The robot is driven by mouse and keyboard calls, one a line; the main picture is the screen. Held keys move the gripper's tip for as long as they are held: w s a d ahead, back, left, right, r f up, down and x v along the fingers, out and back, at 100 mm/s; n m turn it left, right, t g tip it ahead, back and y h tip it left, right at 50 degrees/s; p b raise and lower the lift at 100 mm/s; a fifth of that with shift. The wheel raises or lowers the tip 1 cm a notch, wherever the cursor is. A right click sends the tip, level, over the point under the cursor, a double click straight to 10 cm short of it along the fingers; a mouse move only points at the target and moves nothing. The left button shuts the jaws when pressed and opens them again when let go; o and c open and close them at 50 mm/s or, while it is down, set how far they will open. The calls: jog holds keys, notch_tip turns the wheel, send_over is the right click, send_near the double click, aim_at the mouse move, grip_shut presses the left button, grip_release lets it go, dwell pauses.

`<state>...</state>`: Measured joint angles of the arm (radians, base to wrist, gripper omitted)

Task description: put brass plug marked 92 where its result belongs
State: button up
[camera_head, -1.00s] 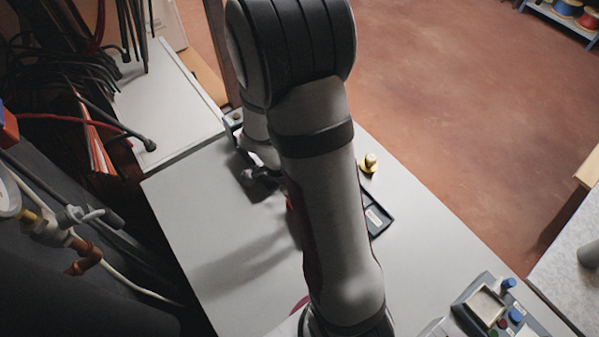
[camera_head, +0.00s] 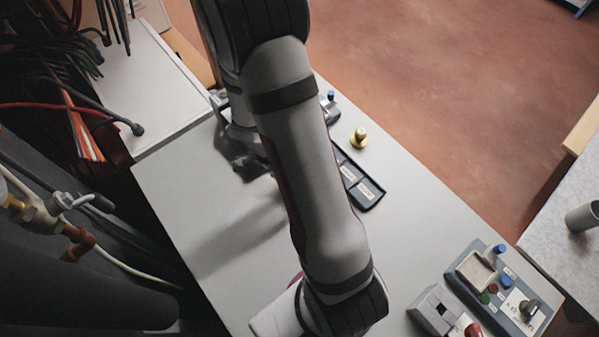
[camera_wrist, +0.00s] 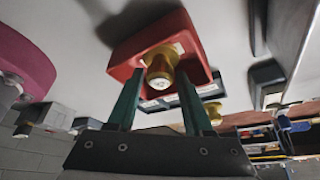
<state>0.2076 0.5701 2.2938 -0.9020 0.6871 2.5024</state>
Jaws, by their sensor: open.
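In the wrist view a brass plug (camera_wrist: 160,72) with a pale round end face sits at a red block (camera_wrist: 121,66). Any number on its face is too small to read. My gripper (camera_wrist: 160,101) has two green fingers spread apart, with the plug seen between and just beyond them; I cannot tell whether they touch it. In the head view my arm hides the red block and most of the gripper. A second brass plug (camera_head: 359,138) stands on the table beside a black tray (camera_head: 376,199) with pale labels; a brass plug also shows in the wrist view (camera_wrist: 213,112).
A control panel (camera_head: 540,315) with blue, red and green knobs lies at the lower right. A grey block (camera_head: 428,311) is beside it. Cables and copper pipework fill the left side. The pale table (camera_head: 175,190) is bare at left.

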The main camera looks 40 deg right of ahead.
jog(key=v, duration=1)
jog(key=s+a+r+n+t+y, duration=0.1)
jog(key=s+a+r+n, duration=0.3)
jog(key=n, duration=0.6)
jog(key=s+a+r+n+t+y, duration=0.1)
jog(key=s+a+r+n+y, duration=0.3)
jog(key=s+a+n, duration=0.4)
jog(key=shift+s+a+r+n+t+y, duration=0.3)
jog(key=shift+s+a+r+n, duration=0.05)
jog(key=shift+a+r+n, duration=0.5)
